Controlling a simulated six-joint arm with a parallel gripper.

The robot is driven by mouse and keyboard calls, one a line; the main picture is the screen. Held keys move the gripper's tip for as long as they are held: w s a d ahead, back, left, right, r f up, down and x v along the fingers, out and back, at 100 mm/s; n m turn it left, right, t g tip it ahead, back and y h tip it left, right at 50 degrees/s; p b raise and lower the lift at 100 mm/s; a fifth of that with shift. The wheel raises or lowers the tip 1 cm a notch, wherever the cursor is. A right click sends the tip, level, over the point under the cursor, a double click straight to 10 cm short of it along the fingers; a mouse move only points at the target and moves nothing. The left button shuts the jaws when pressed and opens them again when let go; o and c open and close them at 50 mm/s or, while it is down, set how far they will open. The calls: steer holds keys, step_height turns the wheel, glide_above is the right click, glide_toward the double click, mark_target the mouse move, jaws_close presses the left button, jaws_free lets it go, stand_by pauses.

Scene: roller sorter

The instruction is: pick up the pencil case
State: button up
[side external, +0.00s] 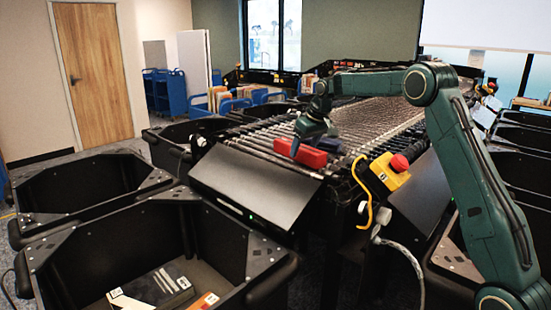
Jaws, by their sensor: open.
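A red, block-shaped item (309,156), which looks like the pencil case, lies on the metal rollers (262,146) near the front end of the sorter. My gripper (306,146) is at the red item, pointing down from the dark green arm. The jaws are open. One finger shows in front of the red item, and the red shows on both sides of it. The other finger is hidden, and I cannot tell whether the fingers touch the item.
Black bins (90,187) stand left of the sorter; the front one (262,262) holds books (152,288). A yellow box with a red button (390,171) sits right of the rollers. A sloped black panel (254,188) is at the sorter's front end. Blue carts (166,93) stand behind.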

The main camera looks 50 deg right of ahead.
steer(key=shift+x, duration=0.9)
steer(key=c, duration=1.1)
